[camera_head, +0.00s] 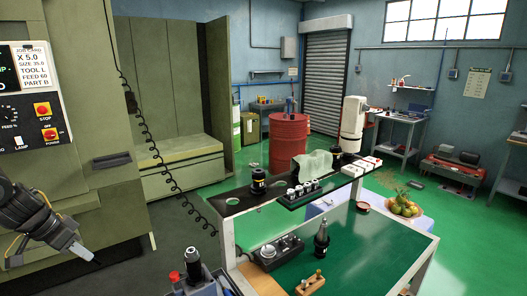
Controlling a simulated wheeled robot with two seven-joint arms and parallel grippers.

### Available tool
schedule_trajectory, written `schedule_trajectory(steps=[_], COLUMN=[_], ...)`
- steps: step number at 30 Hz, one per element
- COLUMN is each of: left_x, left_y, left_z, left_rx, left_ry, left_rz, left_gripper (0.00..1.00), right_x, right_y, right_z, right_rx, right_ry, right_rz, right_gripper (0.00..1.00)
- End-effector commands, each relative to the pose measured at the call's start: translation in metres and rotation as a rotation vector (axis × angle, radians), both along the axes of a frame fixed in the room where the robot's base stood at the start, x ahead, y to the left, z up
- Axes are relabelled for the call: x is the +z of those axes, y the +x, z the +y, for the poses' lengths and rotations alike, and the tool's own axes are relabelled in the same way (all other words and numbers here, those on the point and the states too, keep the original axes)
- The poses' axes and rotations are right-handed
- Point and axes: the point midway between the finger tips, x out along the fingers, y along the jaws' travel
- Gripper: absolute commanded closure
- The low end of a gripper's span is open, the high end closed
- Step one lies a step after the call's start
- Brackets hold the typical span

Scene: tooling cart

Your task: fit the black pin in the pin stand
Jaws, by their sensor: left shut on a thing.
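My left gripper (80,249) is at the lower left, in front of the green machine. It is shut on a slender dark thing (96,261) that points down to the right; its shape fits the black pin, but it is small and partly hidden by the fingers. A small light-brown wooden stand with upright pegs (311,284) sits at the near edge of the green bench top and may be the pin stand. My gripper is well to the left of it, apart from it. My right gripper does not show.
The green bench top (375,245) also bears a black tool holder (321,238) and a dark fixture (277,251). A raised black shelf (240,204) runs behind. A tray with a dark cylinder (193,264) is at bottom centre. A coiled cable (160,160) hangs beside the machine.

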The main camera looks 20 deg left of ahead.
Motion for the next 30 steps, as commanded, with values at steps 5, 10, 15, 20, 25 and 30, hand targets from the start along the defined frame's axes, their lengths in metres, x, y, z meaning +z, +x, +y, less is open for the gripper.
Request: schedule_trajectory(steps=[5, 10, 15, 20, 25, 30], left_x=[-0.016, -0.039, -0.056, -0.068, -0.08, -0.098], left_y=[-0.016, -0.037, -0.049, -0.058, -0.066, -0.076], left_z=[0.006, 0.01, 0.008, 0.006, 0.003, -0.002], left_rx=[0.025, 0.053, 0.069, 0.078, 0.082, 0.085], left_ry=[0.002, 0.004, -0.002, -0.002, -0.002, -0.001], left_rz=[-0.002, 0.004, -0.005, -0.004, -0.002, 0.002], left_gripper=[1.0, 1.0, 1.0, 1.0, 1.0, 1.0], right_x=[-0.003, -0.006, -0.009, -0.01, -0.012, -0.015], right_y=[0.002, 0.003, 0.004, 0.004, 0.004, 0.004], right_z=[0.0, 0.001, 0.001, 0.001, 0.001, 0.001], right_rx=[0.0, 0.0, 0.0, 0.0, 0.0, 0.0], right_ry=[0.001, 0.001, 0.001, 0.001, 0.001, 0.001], right_rz=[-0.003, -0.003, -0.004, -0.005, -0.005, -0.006], right_gripper=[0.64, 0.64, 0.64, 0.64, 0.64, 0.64])
